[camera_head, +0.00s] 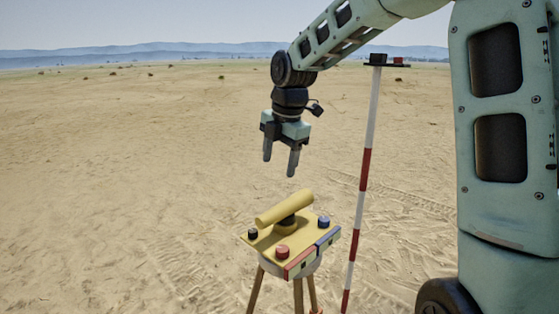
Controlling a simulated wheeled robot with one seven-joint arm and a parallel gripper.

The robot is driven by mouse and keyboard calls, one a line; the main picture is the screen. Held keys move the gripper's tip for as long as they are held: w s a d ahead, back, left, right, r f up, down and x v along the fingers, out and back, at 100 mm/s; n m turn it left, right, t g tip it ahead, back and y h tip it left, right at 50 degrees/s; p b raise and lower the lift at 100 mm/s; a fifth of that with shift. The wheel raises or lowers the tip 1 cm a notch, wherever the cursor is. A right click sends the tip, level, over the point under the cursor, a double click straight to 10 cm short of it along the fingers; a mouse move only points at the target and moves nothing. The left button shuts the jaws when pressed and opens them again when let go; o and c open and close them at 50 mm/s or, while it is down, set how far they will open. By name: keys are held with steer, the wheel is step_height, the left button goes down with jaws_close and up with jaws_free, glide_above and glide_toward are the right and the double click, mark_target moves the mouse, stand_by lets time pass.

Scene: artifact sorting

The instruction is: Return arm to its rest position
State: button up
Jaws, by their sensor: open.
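My gripper (280,168) hangs from the end of my arm with its fingers pointing down. Its two fingers are apart and nothing is between them. It is above and a little behind or over a yellow device (284,209) with a cylinder on top; the exact depth is hard to tell. A clear gap shows between the fingertips and the cylinder. My arm reaches in from the upper right, bending down at a dark joint.
The yellow plate (267,242) stands on a wooden tripod (255,290). It bears a red knob (282,251), a blue knob (323,221) and a black knob (252,234). A red and white pole (363,185) stands right of my gripper. Open sand lies left.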

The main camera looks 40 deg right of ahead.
steer(key=shift+r, duration=0.2)
stand_by(0.5)
